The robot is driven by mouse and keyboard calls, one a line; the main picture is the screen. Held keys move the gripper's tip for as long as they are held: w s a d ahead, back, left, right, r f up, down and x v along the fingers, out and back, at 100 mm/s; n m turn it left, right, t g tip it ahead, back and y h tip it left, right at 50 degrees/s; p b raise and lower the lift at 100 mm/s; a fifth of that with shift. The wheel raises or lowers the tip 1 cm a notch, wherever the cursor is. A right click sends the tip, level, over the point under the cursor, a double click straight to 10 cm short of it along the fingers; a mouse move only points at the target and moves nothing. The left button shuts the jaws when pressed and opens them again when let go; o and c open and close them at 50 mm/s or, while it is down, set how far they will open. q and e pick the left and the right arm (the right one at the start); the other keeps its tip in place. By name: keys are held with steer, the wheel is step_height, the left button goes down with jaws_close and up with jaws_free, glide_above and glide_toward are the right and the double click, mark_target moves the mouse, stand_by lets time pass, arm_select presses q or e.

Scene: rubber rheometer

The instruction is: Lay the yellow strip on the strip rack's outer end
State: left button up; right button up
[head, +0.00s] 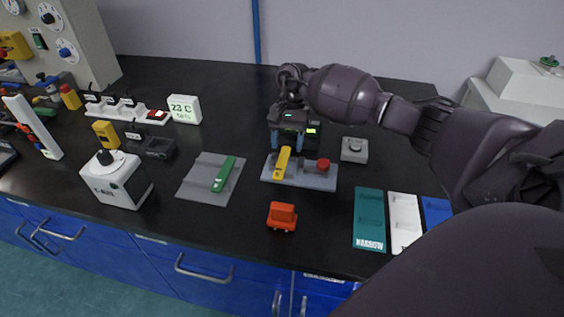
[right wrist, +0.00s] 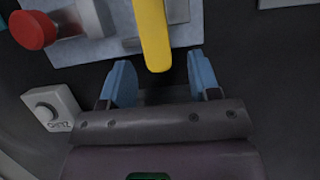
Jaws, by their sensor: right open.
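The yellow strip (head: 282,163) lies on a light grey plate (head: 319,183) that also carries a red knob (head: 323,164). My right gripper (head: 289,144) is over the back of this plate, near the strip's far end. In the right wrist view the gripper (right wrist: 160,78) is open, and the near end of the yellow strip (right wrist: 153,35) points into the gap between its blue fingers, with no contact visible. A grey plate (head: 196,190) with a green strip (head: 224,174) lies to the left. I cannot tell which piece is the strip rack. My left gripper is out of view.
An orange-red block (head: 282,216) stands near the front edge. A small grey box with a knob (head: 354,150) is right of the gripper. A white box (head: 119,184) stands left.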

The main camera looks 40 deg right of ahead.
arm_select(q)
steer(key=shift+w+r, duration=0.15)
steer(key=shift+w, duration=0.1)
arm_select(e)
steer(key=shift+c, duration=0.4)
steer(key=shift+c, duration=1.3)
steer(key=c, duration=0.7)
steer(key=shift+o, duration=0.2)
steer(key=shift+r, duration=0.1)
